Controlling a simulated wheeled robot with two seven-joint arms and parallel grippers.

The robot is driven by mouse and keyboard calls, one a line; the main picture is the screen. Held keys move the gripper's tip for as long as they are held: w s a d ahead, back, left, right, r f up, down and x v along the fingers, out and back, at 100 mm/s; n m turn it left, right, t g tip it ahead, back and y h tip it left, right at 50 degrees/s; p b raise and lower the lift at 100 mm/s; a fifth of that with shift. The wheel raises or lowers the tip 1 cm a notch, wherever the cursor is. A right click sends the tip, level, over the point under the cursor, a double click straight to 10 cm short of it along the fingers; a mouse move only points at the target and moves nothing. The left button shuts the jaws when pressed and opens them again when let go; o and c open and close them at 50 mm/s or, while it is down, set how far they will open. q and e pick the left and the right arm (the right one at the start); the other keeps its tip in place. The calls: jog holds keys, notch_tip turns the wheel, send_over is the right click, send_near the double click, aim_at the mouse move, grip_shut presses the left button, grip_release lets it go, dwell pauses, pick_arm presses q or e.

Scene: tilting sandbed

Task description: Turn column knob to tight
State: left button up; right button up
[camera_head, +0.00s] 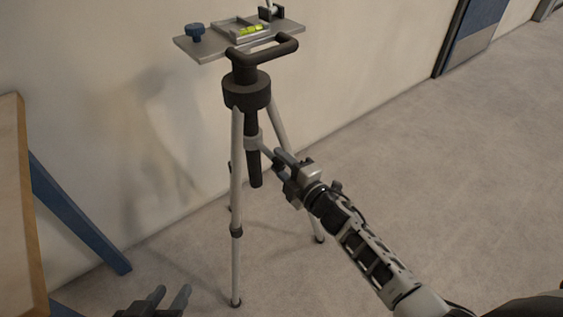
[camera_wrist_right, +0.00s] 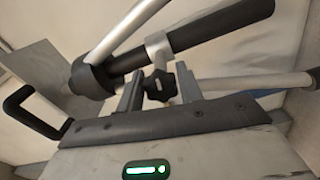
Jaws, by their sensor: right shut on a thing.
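The column knob (camera_wrist_right: 160,86) is a small black lobed knob on a grey collar of the tripod's centre column (camera_head: 255,165). My right gripper (camera_head: 280,163) reaches it from the right of the tripod. In the right wrist view, its two fingers stand on either side of the knob, shut on it. In the head view the knob is mostly hidden by the fingers. The tripod (camera_head: 237,200) stands upright with grey legs and a black collar. My left gripper (camera_head: 171,296) is low at the bottom left, empty, with its fingers apart.
On top of the tripod is a grey plate (camera_head: 192,50) with a blue knob (camera_head: 195,31) and a yellow-green bubble level (camera_head: 250,30). A black handle bar (camera_head: 275,50) projects below it. A wooden table (camera_head: 20,200) with blue legs is at the left. Floor at right is clear.

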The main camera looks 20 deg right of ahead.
dwell(0.3)
jog(key=o, duration=0.9)
pick_arm(q)
jog(key=r, duration=0.1)
jog(key=r+p, duration=0.1)
jog(key=r, duration=0.1)
jog(key=shift+s+a+t+p, duration=0.15)
jog(key=shift+a+t+p, duration=0.15)
jog(key=shift+t+p, duration=0.1)
pick_arm(e)
jog(key=v, duration=1.6)
pick_arm(q)
jog(key=shift+f, duration=0.1)
